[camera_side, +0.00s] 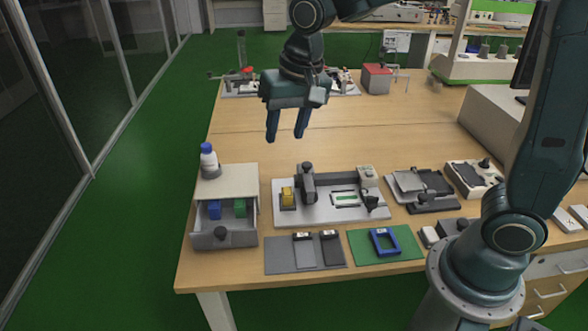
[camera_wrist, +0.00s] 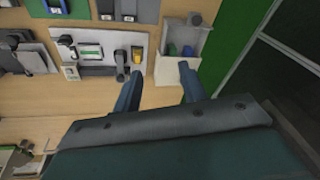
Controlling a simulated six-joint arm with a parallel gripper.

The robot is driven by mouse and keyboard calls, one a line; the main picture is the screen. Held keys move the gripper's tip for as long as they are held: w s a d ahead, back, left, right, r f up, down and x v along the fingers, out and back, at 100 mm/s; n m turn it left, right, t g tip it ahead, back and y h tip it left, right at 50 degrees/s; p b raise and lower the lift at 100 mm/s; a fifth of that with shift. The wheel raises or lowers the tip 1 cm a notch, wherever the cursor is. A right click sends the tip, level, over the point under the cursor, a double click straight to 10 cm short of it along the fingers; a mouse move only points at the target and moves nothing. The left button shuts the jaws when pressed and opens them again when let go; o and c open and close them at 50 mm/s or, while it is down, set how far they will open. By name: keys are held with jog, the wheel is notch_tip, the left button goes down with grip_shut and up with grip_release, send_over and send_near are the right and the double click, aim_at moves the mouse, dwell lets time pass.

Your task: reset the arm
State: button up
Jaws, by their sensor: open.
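My gripper (camera_side: 286,136) hangs in the air above the wooden table (camera_side: 240,120), with its two blue fingers pointing down and apart. Nothing is between the fingers. In the wrist view my gripper (camera_wrist: 158,82) also shows open and empty, with the table below it. My arm comes in from the right and is bent over the table, so that the gripper is over the area behind the drawer box and the white test plate.
A white fixture plate (camera_side: 325,215), grey mat (camera_side: 280,262), green mat (camera_side: 405,254) with blue frame (camera_side: 384,242), and red-topped box (camera_side: 376,78) also occupy the table.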

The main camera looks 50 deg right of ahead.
jog(key=s+d+r+n+t, duration=0.1)
jog(key=s+d, duration=0.3)
jog(key=s, duration=0.6)
jog(key=s+d+r+n+t, duration=0.2)
jog(key=s+d+n, duration=0.1)
jog(key=s, duration=0.7)
jog(key=shift+s+d+r+n, duration=0.15)
jog(key=shift+d+r+n, duration=0.05)
jog(key=shift+d+n, duration=0.2)
